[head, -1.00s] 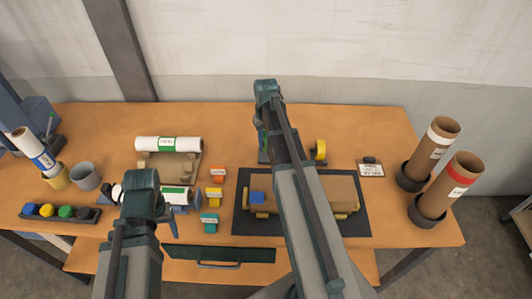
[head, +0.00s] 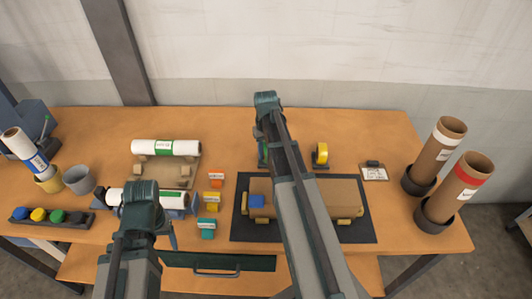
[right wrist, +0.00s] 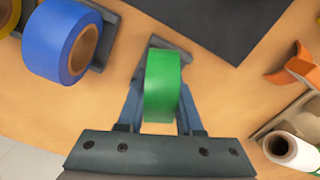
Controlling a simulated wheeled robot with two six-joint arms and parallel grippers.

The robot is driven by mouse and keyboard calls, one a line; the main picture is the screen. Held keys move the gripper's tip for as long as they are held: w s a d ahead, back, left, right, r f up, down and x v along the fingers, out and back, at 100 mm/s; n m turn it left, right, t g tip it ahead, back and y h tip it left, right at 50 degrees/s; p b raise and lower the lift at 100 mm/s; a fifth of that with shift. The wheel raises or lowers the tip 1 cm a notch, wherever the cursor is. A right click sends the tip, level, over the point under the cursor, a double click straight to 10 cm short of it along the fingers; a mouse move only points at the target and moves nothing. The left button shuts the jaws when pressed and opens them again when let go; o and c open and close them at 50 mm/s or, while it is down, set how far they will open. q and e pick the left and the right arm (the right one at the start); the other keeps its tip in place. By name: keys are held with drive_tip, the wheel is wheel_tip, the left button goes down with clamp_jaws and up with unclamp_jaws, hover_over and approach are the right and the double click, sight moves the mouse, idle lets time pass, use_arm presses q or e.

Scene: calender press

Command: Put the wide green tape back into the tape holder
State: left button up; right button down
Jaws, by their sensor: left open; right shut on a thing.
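The wide green tape (right wrist: 162,88) is between the fingers of my right gripper (right wrist: 160,98), which is shut on it. In the right wrist view, a grey holder part (right wrist: 152,45) shows just behind the tape; I cannot tell whether they touch. In the head view my right arm hides most of this spot, with only a sliver of green beside it. My left gripper (head: 171,232) is open near the small white roll (head: 118,195) at the left front, and its fingers are partly hidden by my arm.
A blue tape (right wrist: 50,42) sits in a grey holder left of the green one. A yellow tape (head: 321,153) stands to the right of my arm. A dark mat (head: 240,225) with a cardboard box lies in front.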

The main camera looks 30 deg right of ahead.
drive_tip(key=c, duration=0.6)
unclamp_jaws()
drive_tip(key=shift+f, duration=0.1)
wheel_tip(320, 180, up, 13)
drive_tip(key=p, duration=1.3)
drive_tip(key=shift+f, duration=0.1)
drive_tip(key=s+a+n, duration=0.2)
drive_tip(key=s+a, duration=0.3)
drive_tip(key=a, duration=0.5)
drive_tip(key=s+a+n, duration=0.1)
drive_tip(key=s+a, duration=0.5)
drive_tip(key=a, duration=0.4)
drive_tip(key=s+a+n+h, duration=0.1)
drive_tip(key=s+a, duration=0.4)
drive_tip(key=a, duration=0.5)
drive_tip(key=shift+s+a+n, duration=0.25)
drive_tip(key=shift+n, duration=0.55)
